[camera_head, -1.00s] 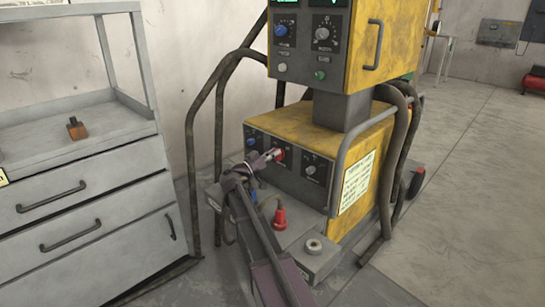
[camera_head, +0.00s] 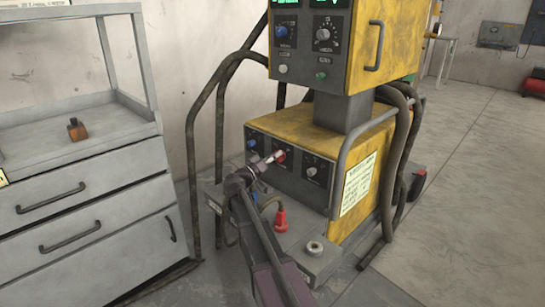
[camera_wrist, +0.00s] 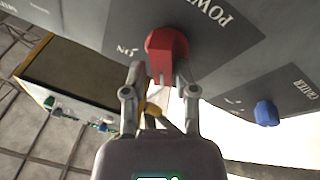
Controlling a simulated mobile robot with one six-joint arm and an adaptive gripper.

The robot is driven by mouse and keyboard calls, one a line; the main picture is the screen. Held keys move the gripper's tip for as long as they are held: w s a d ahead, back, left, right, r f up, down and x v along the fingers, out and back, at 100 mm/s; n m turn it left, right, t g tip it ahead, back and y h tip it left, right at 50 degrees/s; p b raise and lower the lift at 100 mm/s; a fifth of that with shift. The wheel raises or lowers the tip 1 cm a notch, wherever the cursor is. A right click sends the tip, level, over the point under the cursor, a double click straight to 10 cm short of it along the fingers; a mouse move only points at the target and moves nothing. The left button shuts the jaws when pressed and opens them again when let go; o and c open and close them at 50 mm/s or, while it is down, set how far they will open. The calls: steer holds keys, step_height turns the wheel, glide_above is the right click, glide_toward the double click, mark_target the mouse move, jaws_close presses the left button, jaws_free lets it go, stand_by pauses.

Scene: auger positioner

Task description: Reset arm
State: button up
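The yellow and grey machine (camera_head: 345,143) has a lower dark panel with a red POWER knob (camera_head: 280,156) between a blue knob and a grey knob. In the wrist view, the red knob (camera_wrist: 165,55) points down between my two fingertips (camera_wrist: 161,72), beside the word "ON". The fingers are apart, with a visible gap at the left finger. The right finger is very close to the knob; I cannot tell whether it touches.
A red plug-like part (camera_head: 280,221) and a round grey fitting (camera_head: 314,248) sit on the machine's base below my arm. A grey drawer cabinet (camera_head: 95,190) stands to the left. Bent hoses (camera_head: 194,140) run beside the machine. The floor (camera_head: 470,190) at right is clear.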

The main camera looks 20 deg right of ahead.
steer(key=shift+o, duration=0.7)
steer(key=shift+w+r, duration=0.15)
steer(key=shift+w, duration=0.05)
